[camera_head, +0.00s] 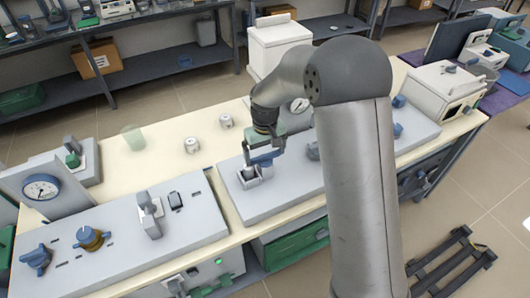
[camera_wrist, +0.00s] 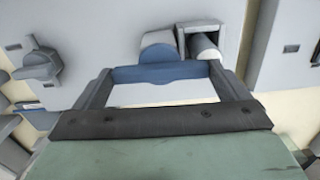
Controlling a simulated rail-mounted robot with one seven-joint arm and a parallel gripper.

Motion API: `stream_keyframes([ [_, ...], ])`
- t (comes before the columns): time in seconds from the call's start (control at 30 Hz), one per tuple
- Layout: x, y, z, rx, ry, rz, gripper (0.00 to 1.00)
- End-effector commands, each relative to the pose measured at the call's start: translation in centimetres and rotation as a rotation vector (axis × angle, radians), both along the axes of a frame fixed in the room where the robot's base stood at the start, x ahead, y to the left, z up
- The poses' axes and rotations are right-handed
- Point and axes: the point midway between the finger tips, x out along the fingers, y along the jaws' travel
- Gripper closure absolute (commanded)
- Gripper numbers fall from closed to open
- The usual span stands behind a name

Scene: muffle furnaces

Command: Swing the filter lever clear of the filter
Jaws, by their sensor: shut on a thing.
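My gripper (camera_head: 262,163) is low over the grey panel in the middle of the bench. In the wrist view its jaws (camera_wrist: 160,73) are drawn together below a rounded blue part, which I take to be the filter lever (camera_wrist: 158,52). The jaws are shut on it, and they hide the exact contact. Just right of the lever, a pale cylinder, which looks like the filter (camera_wrist: 205,47), sits in a grey open-sided holder (camera_wrist: 183,40). In the head view, this fixture is small and partly hidden by my gripper.
Two small metal cylinders (camera_head: 192,145) stand on the cream bench top (camera_head: 150,165). A white box (camera_head: 279,45) stands behind. A knob (camera_wrist: 40,66) lies left in the wrist view. My arm hides part of the panel's right side.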

Motion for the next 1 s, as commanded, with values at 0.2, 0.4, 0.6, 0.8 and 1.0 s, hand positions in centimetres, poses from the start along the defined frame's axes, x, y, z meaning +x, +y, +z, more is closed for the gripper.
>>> stream_keyframes([
  [0.2, 0.05, 0.00, -0.13, -0.001, -0.001, -0.114, 0.28],
  [0.4, 0.09, 0.03, -0.14, 0.000, -0.003, -0.283, 0.28],
  [0.6, 0.09, 0.06, -0.08, 0.002, -0.004, -0.474, 0.28],
  [0.8, 0.08, 0.05, -0.01, 0.001, -0.003, -0.664, 0.28],
  [1.0, 0.08, 0.04, 0.07, 0.001, -0.004, -0.855, 0.28],
])
